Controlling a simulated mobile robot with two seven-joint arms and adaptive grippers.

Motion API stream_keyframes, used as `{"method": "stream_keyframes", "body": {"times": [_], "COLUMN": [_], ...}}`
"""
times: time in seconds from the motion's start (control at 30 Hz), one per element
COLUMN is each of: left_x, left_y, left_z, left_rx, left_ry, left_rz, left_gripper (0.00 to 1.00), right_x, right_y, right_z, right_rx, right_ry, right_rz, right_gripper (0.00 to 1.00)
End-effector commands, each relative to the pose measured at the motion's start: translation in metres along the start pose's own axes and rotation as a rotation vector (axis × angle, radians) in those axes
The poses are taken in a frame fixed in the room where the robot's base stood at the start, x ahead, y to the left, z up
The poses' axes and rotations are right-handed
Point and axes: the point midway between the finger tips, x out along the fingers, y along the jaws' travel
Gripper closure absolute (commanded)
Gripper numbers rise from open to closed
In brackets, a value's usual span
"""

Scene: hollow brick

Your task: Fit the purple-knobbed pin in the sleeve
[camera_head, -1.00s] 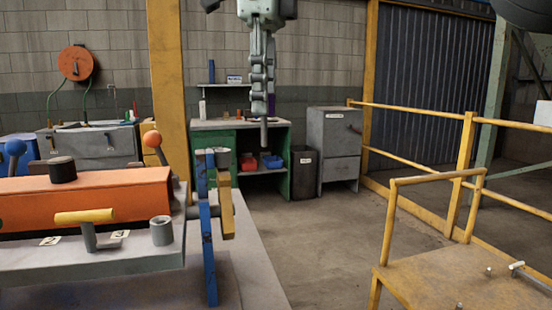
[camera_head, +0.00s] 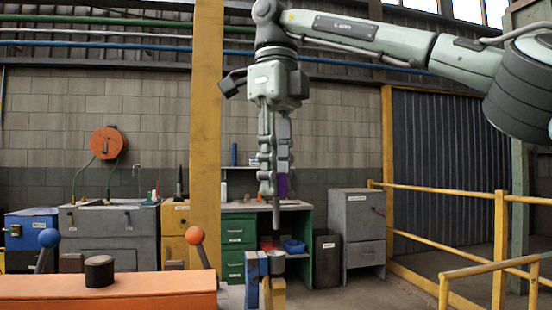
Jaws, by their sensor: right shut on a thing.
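My right gripper (camera_head: 275,190) hangs fingers down near the picture's middle, shut on the purple-knobbed pin (camera_head: 276,217). Part of the purple knob (camera_head: 282,185) shows beside the fingers, which hide the rest. The pin's grey shaft points straight down, its tip free in the air. Below the tip is a small grey ring or cup (camera_head: 277,257), next to the blue upright (camera_head: 252,275) and above the yellow piece (camera_head: 278,295). I cannot tell whether this ring is the sleeve, or how far it is from the pin in depth. My left gripper is out of view.
The orange block (camera_head: 110,292) with a black cap (camera_head: 99,270) and an orange-knobbed lever (camera_head: 196,236) stands at front left. A yellow column (camera_head: 206,130) rises left of the gripper. A green workbench (camera_head: 238,238) stands behind, and yellow railings (camera_head: 450,200) at right.

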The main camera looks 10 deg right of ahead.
Motion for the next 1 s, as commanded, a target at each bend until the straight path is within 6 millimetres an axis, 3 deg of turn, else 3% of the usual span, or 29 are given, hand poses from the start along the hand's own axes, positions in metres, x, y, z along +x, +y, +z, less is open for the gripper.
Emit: {"method": "stream_keyframes", "body": {"times": [0.17, 1.0], "left_x": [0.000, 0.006], "left_y": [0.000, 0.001], "left_z": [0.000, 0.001], "left_rx": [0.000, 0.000], "left_ry": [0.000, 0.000], "left_rz": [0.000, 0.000], "left_gripper": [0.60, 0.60], "right_x": [0.019, 0.029], "right_y": [0.000, 0.000], "right_z": [0.000, 0.000], "right_rx": [-0.003, -0.001], "right_ry": [0.001, -0.001], "right_rz": [0.003, -0.001], "right_gripper": [1.00, 1.00]}}
